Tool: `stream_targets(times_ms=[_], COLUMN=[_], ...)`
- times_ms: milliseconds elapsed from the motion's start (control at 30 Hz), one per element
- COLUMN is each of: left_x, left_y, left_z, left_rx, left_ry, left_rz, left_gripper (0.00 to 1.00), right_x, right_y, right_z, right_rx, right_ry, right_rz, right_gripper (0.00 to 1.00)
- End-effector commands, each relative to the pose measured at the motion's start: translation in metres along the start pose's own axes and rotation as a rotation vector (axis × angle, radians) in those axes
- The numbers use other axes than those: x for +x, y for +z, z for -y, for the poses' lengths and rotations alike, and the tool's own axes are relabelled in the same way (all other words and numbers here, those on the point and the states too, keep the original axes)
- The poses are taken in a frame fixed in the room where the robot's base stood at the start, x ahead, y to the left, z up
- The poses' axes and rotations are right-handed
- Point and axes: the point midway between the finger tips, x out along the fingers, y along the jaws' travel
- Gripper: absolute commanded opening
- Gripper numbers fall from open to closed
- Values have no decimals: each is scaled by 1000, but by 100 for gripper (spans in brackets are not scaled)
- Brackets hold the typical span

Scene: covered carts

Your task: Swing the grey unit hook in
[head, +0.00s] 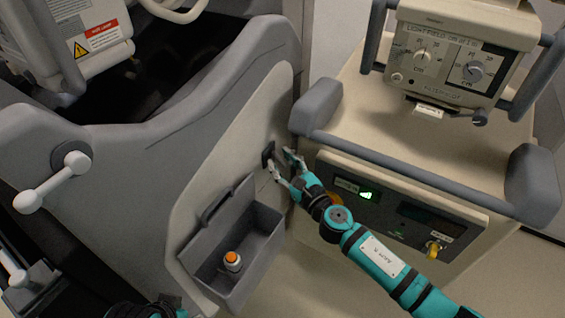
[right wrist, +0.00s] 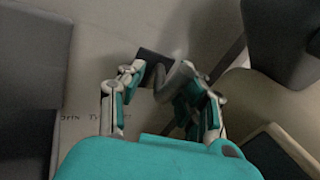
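The grey unit hook (head: 268,154) is a small dark fitting on the beige side panel of the grey unit, above an open grey bin. In the right wrist view its dark plate (right wrist: 155,66) and a curved grey part (right wrist: 178,80) show between my fingers. My right gripper (head: 281,160) is at the hook with its fingers apart, one on either side. It also shows open in the right wrist view (right wrist: 163,88). I cannot tell whether a finger touches the hook. Only a teal and black part of my left arm shows at the bottom edge; its gripper is not clear.
The grey bin (head: 262,222) holds an orange-capped bottle (head: 232,262) just below the hook. A beige machine (head: 355,115) with a dark grey bumper rail (head: 420,180) stands close on the right. A white lever (head: 45,188) sticks out at the left.

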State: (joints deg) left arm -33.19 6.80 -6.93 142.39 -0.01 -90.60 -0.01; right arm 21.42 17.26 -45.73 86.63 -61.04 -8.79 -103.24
Motion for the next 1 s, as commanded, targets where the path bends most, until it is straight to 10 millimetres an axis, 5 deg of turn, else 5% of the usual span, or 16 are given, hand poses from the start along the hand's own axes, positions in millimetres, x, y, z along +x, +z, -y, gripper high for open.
stream_targets(times_ms=[233, 500, 1000], left_x=[0, 1, 2], left_y=[0, 1, 2], left_z=[0, 0, 1], left_rx=[0, -1, 1], left_ry=[-1, -1, -2], left_rz=[2, 4, 5], left_gripper=[38, 38, 38], right_x=[0, 0, 0], right_y=[0, 0, 0], right_z=[0, 0, 0], right_rx=[0, 1, 1], right_ry=[0, 0, -2], right_rz=[0, 0, 0], right_gripper=[33, 0, 0])
